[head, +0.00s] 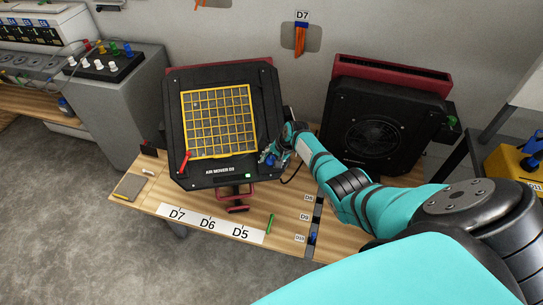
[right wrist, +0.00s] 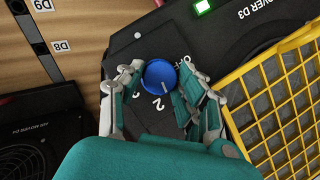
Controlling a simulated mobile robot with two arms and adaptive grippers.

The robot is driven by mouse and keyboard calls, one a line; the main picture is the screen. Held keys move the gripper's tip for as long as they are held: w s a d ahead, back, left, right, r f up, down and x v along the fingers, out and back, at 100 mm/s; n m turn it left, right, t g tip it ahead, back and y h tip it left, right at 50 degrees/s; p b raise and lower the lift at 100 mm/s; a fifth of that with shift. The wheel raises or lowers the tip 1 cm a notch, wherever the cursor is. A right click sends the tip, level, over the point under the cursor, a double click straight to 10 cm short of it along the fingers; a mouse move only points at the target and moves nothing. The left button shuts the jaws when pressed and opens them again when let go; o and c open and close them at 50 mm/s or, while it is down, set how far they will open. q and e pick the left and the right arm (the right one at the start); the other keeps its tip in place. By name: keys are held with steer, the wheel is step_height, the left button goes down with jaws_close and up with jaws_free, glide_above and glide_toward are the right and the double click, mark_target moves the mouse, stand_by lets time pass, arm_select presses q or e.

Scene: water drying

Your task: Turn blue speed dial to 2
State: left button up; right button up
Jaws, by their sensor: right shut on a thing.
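The black air mover D3 (head: 226,171) stands on the wooden bench with a yellow grille (head: 218,120) on its face. Its blue speed dial (right wrist: 159,74) sits on a dark panel in the right wrist view. A short pale mark on the dial points down and slightly right in that view. A printed 2 (right wrist: 160,103) lies just below the dial; other lettering at its upper right is partly hidden. My right gripper (right wrist: 158,83) is closed around the dial, one finger on each side; in the head view it is at the air mover's lower right (head: 274,157). My left gripper is out of view.
A green light (right wrist: 203,6) is lit near the dial. A second black air mover (head: 385,125) stands to the right. A red handle (head: 186,161) is at D3's left side. D7, D6 and D5 labels (head: 210,223) mark the bench's front edge.

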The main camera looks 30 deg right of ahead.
steer(key=shift+s+m+t+p, duration=0.1)
steer(key=shift+m+t+p, duration=0.7)
steer(key=shift+m, duration=1.2)
steer(key=shift+d, duration=0.1)
steer(key=o, duration=1.1)
steer(key=shift+o, duration=0.2)
steer(key=v, duration=1.2)
steer(key=shift+d+f, duration=0.1)
steer(key=shift+d, duration=0.05)
